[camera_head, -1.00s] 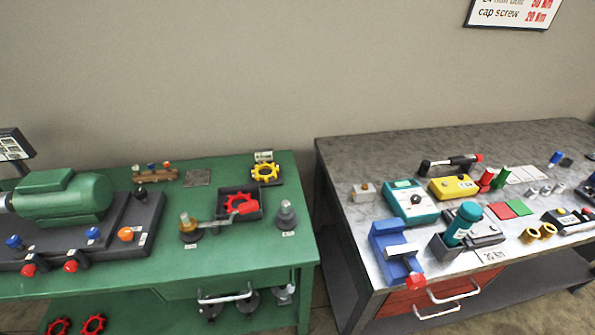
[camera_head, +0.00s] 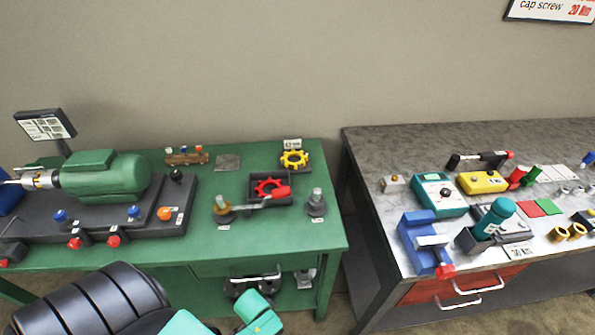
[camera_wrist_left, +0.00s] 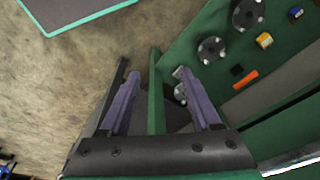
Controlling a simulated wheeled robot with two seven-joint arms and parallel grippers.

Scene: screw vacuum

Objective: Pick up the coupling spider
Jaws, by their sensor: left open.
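A red spider-shaped ring (camera_head: 267,187) lies in a dark square tray (camera_head: 252,198) on the green bench. A similar yellow ring (camera_head: 294,159) lies on a dark pad behind it. I cannot tell from the pictures which one the task means. My left arm shows at the bottom of the head view, but its fingers do not. In the left wrist view my left gripper (camera_wrist_left: 158,82) is open and empty, its two purple fingers apart. The wrist view shows neither ring. My right gripper is not in view.
The green bench (camera_head: 200,245) holds a green motor (camera_head: 105,175) on a dark base, and posts (camera_head: 316,203) beside the tray. A grey bench (camera_head: 400,150) with tools stands to the right, across a gap. Dark flanges (camera_wrist_left: 211,50) show in the wrist view.

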